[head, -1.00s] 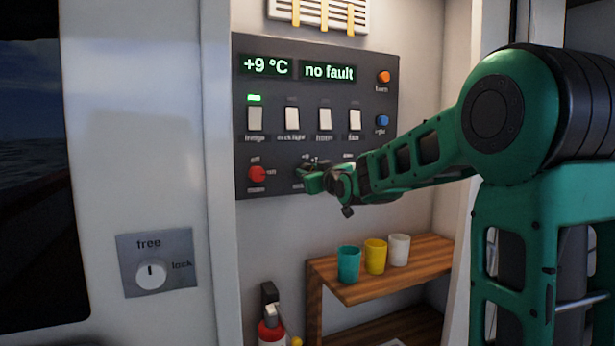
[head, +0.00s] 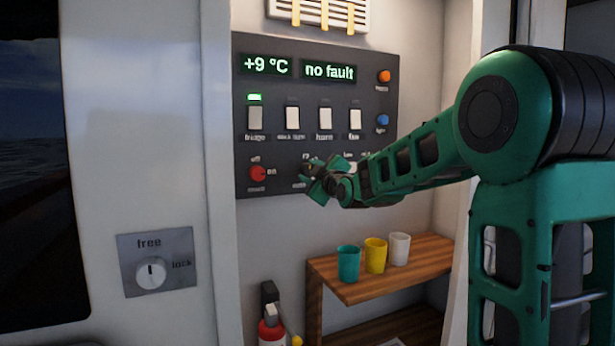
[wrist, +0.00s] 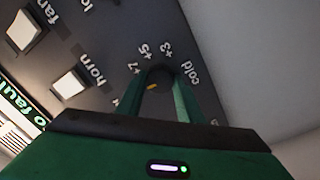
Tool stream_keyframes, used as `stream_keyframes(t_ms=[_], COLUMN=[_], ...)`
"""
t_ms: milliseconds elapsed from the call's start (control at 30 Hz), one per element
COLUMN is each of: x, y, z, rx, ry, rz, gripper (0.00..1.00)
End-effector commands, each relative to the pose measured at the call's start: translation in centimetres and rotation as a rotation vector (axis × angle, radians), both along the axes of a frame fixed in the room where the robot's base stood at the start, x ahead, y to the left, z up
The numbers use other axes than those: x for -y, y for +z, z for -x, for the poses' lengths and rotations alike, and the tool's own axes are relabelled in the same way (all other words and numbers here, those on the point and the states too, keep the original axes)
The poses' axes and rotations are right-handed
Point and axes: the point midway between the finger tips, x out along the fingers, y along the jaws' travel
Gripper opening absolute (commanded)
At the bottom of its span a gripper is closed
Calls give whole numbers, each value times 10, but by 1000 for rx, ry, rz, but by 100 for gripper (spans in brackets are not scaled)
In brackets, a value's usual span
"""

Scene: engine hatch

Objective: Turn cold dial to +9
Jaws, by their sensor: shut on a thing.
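The dark control panel (head: 275,185) has a green readout (head: 266,66) showing "+9 °C" and another (head: 329,71) showing "no fault". My gripper (head: 312,180) is at the panel's lower middle and hides the cold dial in the head view. In the wrist view, the dark cold dial (wrist: 159,77) sits between my two green fingers (wrist: 160,95), which are shut on it. A small yellow mark shows between the fingers. The labels "+7", "+5", "+3" and "cold" are readable around the dial; other numbers are hidden by my gripper.
Rocker switches sit above the dial, with a lit green lamp over "fridge" (head: 255,118). A red knob (head: 258,174) is left of my gripper. Below are a wooden shelf (head: 350,293) with three cups and a red extinguisher (head: 271,333). A free/lock knob (head: 151,272) is at left.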

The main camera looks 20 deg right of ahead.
Motion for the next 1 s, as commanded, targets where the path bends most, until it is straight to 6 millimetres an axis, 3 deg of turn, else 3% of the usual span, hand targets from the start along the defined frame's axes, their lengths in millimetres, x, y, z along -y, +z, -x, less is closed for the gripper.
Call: stream_keyframes(t_ms=[700,733,800,1000], x=[-4,-4,-4,-2], y=[-3,-3,-3,-2], z=[0,0,0,0], rx=[-5,-5,-4,-3], ry=[7,7,7,4], rz=[80,80,80,80], gripper=[11,38,52,52])
